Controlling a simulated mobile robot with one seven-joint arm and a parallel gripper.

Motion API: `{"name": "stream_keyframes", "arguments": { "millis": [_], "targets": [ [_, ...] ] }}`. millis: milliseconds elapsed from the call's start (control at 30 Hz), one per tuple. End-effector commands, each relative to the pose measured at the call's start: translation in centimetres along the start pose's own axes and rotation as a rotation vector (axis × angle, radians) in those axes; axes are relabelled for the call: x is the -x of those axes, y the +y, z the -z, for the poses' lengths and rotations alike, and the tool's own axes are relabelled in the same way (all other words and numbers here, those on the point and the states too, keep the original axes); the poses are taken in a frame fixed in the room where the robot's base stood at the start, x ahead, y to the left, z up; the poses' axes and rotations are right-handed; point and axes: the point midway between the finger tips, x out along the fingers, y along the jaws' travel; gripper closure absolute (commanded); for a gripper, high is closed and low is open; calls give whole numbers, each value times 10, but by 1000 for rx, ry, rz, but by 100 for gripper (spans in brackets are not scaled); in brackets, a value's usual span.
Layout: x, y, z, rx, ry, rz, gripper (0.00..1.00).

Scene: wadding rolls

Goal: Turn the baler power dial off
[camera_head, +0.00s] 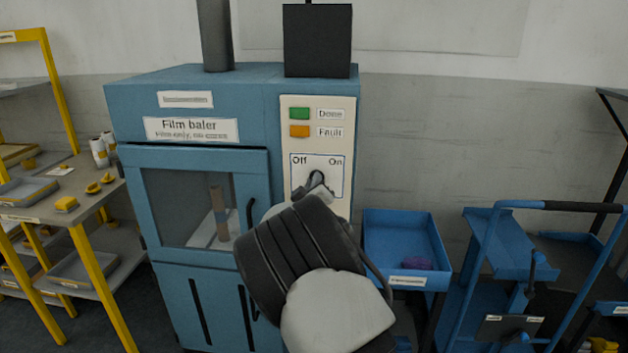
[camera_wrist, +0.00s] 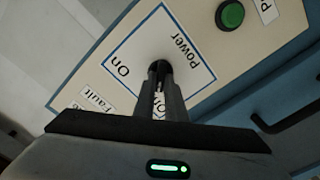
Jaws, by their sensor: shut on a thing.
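The baler's power dial (camera_wrist: 159,67) is a small black knob on a white square with a blue border, marked Off and On. In the wrist view my gripper (camera_wrist: 160,76) has its two grey fingers closed around the dial, and the Off label shows partly between them. In the head view my gripper (camera_head: 317,182) reaches the dial panel (camera_head: 341,172) on the front of the blue film baler (camera_head: 190,97), and my arm covers the panel's lower part. The fingers hide most of the knob, so I cannot tell where it points.
A green Done lamp (camera_head: 299,113) and an orange Fault lamp (camera_head: 299,131) sit above the dial. A green button (camera_wrist: 230,15) is near it. A blue bin (camera_head: 402,225) and blue trolley (camera_head: 476,270) stand right; a yellow-framed bench (camera_head: 85,215) stands left.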

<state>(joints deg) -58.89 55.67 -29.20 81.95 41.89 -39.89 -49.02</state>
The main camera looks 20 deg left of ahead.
Motion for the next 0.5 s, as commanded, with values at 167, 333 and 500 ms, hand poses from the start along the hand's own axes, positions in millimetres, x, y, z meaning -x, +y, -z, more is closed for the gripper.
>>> {"name": "stream_keyframes", "arguments": {
  "millis": [167,333,500],
  "targets": [
    [0,0,0,58,0,0,100],
    [0,0,0,83,0,0,100],
    [0,0,0,89,0,0,100]
  ]
}}
